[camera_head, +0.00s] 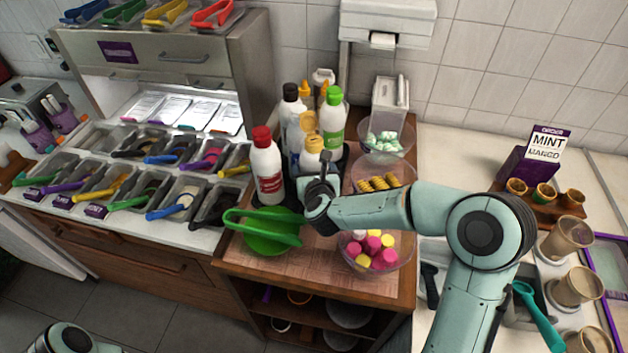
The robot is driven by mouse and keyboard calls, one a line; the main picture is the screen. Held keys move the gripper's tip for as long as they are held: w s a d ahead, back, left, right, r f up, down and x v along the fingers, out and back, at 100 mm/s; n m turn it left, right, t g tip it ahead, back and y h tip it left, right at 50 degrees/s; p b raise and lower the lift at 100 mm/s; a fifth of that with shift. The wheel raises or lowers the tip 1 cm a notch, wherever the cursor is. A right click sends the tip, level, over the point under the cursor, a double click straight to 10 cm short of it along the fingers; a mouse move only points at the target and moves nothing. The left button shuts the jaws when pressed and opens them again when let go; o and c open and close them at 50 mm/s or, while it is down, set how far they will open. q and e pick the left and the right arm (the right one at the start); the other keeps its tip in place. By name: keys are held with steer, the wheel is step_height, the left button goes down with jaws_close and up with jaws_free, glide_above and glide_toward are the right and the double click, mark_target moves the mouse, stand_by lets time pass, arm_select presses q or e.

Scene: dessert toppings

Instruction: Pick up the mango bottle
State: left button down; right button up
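Several squeeze bottles stand together on the wooden counter. A white bottle with a red cap (267,168) is at the front left. A white bottle with a green cap (332,118) is behind to the right. A white bottle with a yellow cap (312,148) stands between them; no label reads clearly enough to tell which is mango. My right gripper (321,170) is just in front of the yellow-capped bottle and overlaps its lower part. I cannot tell whether it touches the bottle or how its fingers stand. Only part of my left arm shows at the bottom left; its gripper is out of frame.
Clear bowls hold wrapped sweets (372,250), yellow pieces (379,183) and mint-coloured pieces (383,140). Topping trays (150,187) fill the left counter. Cups (572,235) and a mint/mango sign (548,142) are right.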

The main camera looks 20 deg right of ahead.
step_height(320, 180, up, 10)
steer(key=shift+r+p, duration=0.25)
steer(key=shift+p, duration=0.45)
step_height(320, 180, up, 8)
steer(key=shift+w+r+p, duration=0.1)
steer(key=shift+p, duration=0.95)
steer(key=o, duration=0.4)
steer(key=shift+r, duration=0.65)
steer(key=c, duration=0.4)
arm_select(q)
steer(key=w+r, duration=0.4)
steer(key=w, duration=0.1)
steer(key=shift+r+t, duration=0.4)
arm_select(e)
steer(key=shift+r, duration=0.35)
arm_select(q)
steer(key=shift+w+r, duration=0.1)
arm_select(e)
step_height(320, 180, up, 7)
glide_above(313, 139)
steer(key=shift+s, duration=0.3)
